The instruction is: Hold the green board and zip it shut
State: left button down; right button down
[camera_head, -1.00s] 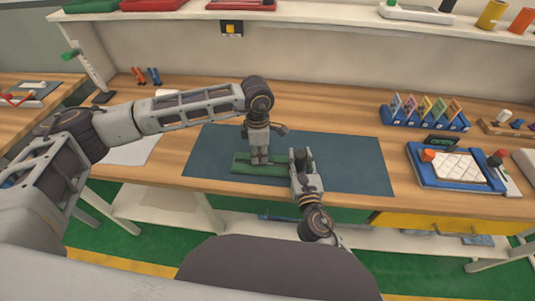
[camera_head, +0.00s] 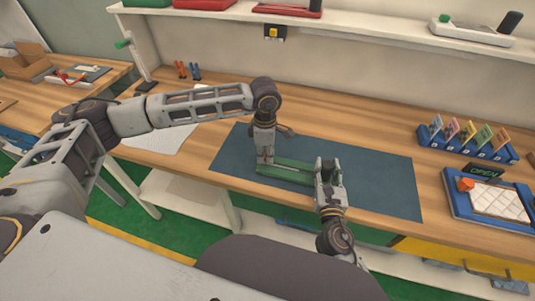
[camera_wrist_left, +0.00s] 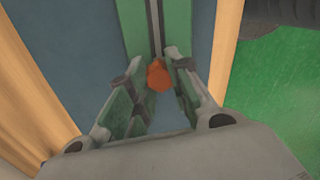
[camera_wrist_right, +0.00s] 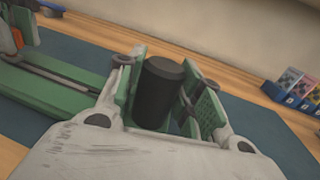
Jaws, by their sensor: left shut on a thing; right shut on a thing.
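The green board (camera_head: 290,172) lies flat on the dark blue mat, with a dark zip track along its middle. My left gripper (camera_head: 265,161) is at the board's left end, shut on the small orange zip pull (camera_wrist_left: 158,77). The pull sits over the track in the left wrist view. My right gripper (camera_head: 328,170) is at the board's right end, shut on an upright black cylindrical handle (camera_wrist_right: 160,92). The bare board (camera_wrist_right: 45,92) shows between the two grippers. The handle's base is hidden by the right fingers.
The blue mat (camera_head: 375,178) is clear to the right of the board. A blue rack (camera_head: 465,145) with coloured cards and a blue tray (camera_head: 510,222) stand further right. A white sheet (camera_head: 165,136) lies left. The table's front edge is close.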

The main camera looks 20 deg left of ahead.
aim_at(265, 154)
pick_arm(q)
jog(key=c, duration=1.3)
grip_release()
jog(key=shift+a, duration=0.15)
pick_arm(e)
jog(key=shift+d, duration=0.1)
pick_arm(q)
jog(key=shift+o, duration=0.2)
notch_tip(265, 154, up, 12)
pick_arm(e)
jog(key=c, duration=0.9)
grip_release()
jog(key=shift+v, duration=3.7)
